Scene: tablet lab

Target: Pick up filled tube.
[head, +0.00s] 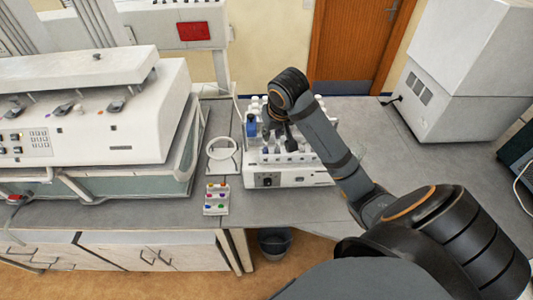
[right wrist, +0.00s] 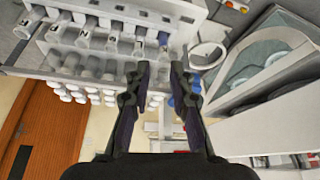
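In the head view a white rack machine (head: 262,181) on the bench holds several tubes, most with pale caps. A blue tube (head: 251,127) stands at its left back, and more blue shows near my gripper. My right gripper (head: 284,138) is above the rack, pointing down, partly hidden by its own arm. In the right wrist view its two dark fingers (right wrist: 160,68) are apart with nothing clearly held between them. A blue-marked tube (right wrist: 163,39) shows just beyond the fingertips. I cannot tell which tube is filled. My left gripper is not in view.
A white ring stand (head: 221,168) and a small holder with coloured pieces (head: 216,199) are left of the rack. A large white machine (head: 90,115) fills the left of the bench. A grey-white box (head: 465,75) stands at the right. Bench right of the rack is mostly clear.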

